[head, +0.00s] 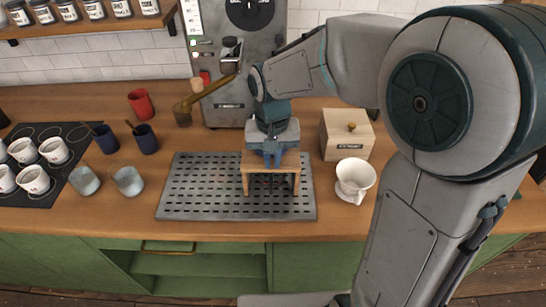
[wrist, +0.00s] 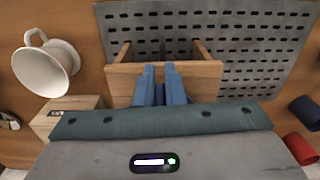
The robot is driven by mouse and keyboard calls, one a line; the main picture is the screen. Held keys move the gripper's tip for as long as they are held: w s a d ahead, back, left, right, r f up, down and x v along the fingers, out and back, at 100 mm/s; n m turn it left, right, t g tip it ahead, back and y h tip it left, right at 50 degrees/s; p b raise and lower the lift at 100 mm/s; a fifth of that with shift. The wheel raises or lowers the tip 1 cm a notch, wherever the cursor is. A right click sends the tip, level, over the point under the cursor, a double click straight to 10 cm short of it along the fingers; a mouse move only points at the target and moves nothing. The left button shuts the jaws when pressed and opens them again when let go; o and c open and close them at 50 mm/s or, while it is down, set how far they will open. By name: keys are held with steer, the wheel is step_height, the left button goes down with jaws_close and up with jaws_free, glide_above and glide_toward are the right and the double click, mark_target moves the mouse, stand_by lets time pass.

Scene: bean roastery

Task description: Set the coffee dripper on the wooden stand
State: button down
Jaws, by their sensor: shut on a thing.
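The white coffee dripper (head: 355,180) stands upright on the counter, right of the metal tray; it also shows at the left of the wrist view (wrist: 45,70). The wooden stand (head: 246,172) is upright over the perforated tray. Its pale top board (wrist: 205,78) lies under my gripper. My gripper (head: 272,158) points down at the stand, and in the wrist view its blue fingers (wrist: 161,72) are close together on the board. It is shut on the stand. The fingertips' contact is partly hidden. The dripper is apart from both the gripper and stand.
The perforated metal tray (head: 200,190) lies at the counter's front. A wooden box (head: 346,142) stands behind the dripper. A grinder (head: 228,100) is behind the stand. Blue, red and glass cups and a dark mat (head: 40,195) with white cups are left.

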steer(key=shift+f+b, duration=0.4)
steer(key=shift+f, duration=0.05)
stand_by(0.4)
steer(key=c, duration=1.5)
jaws_free()
steer(key=shift+o, duration=0.2)
step_height(320, 180, up, 14)
steer(key=s+d+f+t, duration=0.3)
steer(key=s+d+f, duration=0.6)
steer(key=s+d, duration=0.4)
steer(key=shift+s+d+f+b, duration=0.15)
steer(key=shift+d+f+b, duration=0.05)
steer(key=shift+d+b, duration=0.1)
